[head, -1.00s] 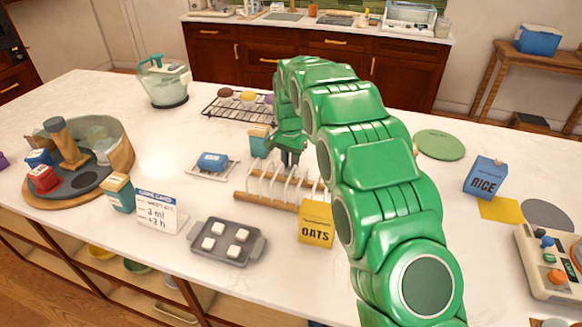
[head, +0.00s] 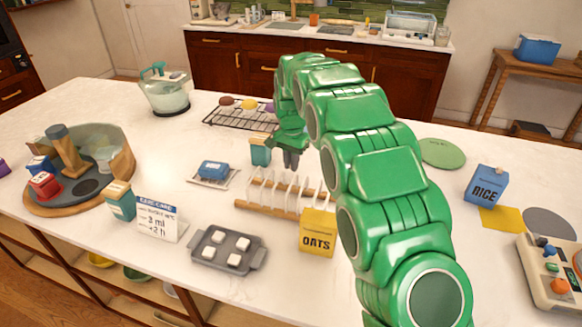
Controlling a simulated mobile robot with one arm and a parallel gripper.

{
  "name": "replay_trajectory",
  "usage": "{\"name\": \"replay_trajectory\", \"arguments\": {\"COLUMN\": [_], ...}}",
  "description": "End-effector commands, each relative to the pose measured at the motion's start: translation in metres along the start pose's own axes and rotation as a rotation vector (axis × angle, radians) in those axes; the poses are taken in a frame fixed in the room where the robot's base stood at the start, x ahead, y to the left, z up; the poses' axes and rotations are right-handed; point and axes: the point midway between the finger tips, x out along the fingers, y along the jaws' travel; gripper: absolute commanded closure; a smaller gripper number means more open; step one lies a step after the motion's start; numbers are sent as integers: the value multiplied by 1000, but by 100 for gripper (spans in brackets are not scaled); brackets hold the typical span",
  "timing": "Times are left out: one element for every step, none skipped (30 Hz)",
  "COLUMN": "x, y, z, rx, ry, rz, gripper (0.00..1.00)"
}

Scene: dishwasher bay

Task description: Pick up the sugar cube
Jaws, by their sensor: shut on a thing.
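Several white sugar cubes (head: 242,243) sit apart on a grey two-handled tray (head: 203,264) near the counter's front edge. My gripper (head: 291,160) is above the back of the white-pronged rack (head: 262,208), beyond the tray and to its right. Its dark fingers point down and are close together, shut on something. The held thing is too small or too hidden to make out, so I cannot tell whether it is a sugar cube. My green arm covers part of the counter on the right.
The oats box (head: 317,232) stands right of the tray and the label card (head: 157,220) left of it. A blue butter block (head: 213,168) lies on a small dish behind. A teal jar (head: 260,153) stands close to my gripper. The counter's right middle is partly clear.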

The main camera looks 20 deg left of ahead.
Motion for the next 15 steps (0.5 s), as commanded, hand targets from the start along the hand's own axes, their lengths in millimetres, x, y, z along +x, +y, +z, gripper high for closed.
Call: {"name": "replay_trajectory", "arguments": {"x": [-4,-6,-8,-10,-12,-16,-19,-22,-27,-31,-34,-39,-42,-46,-51], "y": [2,3,4,6,7,9,10,12,15,17,19,22,24,26,29], "z": [2,3,5,6,7,9,11,13,16,18,21,24,26,29,32], "rx": [0,0,0,0,0,0,0,0,0,0,0,0,0,0,0], "ry": [1,1,1,1,1,1,2,2,2,2,2,1,0,0,0], "rz": [0,0,0,0,0,0,0,0,0,0,0,1,1,1,1], "gripper": [100,100,100,100,100,100,100,100,100,100,100,100,100,100,100]}}
